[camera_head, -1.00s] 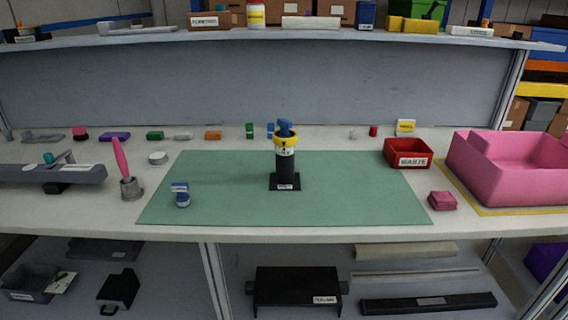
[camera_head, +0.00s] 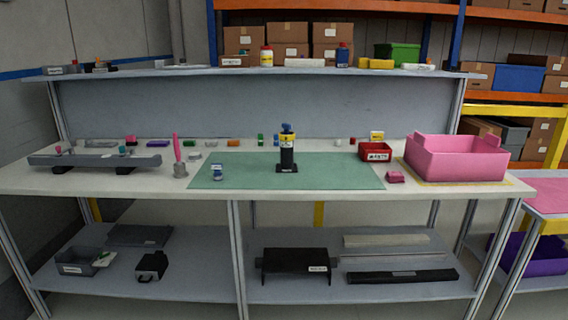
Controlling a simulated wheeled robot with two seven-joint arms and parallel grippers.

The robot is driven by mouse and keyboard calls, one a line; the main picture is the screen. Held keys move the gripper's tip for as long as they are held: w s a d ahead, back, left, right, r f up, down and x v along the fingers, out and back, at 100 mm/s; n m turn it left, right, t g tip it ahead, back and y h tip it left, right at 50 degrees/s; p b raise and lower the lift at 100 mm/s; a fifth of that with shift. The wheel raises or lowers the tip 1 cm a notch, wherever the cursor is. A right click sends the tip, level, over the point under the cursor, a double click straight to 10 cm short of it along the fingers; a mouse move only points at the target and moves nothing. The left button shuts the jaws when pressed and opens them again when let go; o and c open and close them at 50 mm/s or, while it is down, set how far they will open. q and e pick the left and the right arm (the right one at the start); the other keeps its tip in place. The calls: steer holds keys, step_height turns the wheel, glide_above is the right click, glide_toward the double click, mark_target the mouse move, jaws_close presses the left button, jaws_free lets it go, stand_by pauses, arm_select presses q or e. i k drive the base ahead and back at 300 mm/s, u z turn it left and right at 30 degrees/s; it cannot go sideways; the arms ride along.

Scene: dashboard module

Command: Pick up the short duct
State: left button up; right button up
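Nothing in the camera_head view is clearly readable as the short duct. Several long parts lie on the right of the lower shelf (camera_head: 221,292): a beige bar (camera_head: 387,240), a thin pale strip (camera_head: 392,253) and a long black part (camera_head: 403,276) with a label. To their left stands a wider black part (camera_head: 282,262) with a white label. I cannot tell which of these, if any, is the short duct. Neither of my grippers is in view.
The workbench (camera_head: 130,184) holds a green mat (camera_head: 340,175) with a black and yellow device (camera_head: 287,150) on it. A red bin (camera_head: 376,149) and a pink crate (camera_head: 455,158) stand at right. The left lower shelf holds a grey bin (camera_head: 86,260). Bench legs flank the shelf openings.

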mark_target(286, 164)
steer(key=u, duration=0.55)
steer(key=i, duration=0.75)
steer(key=u, duration=0.4)
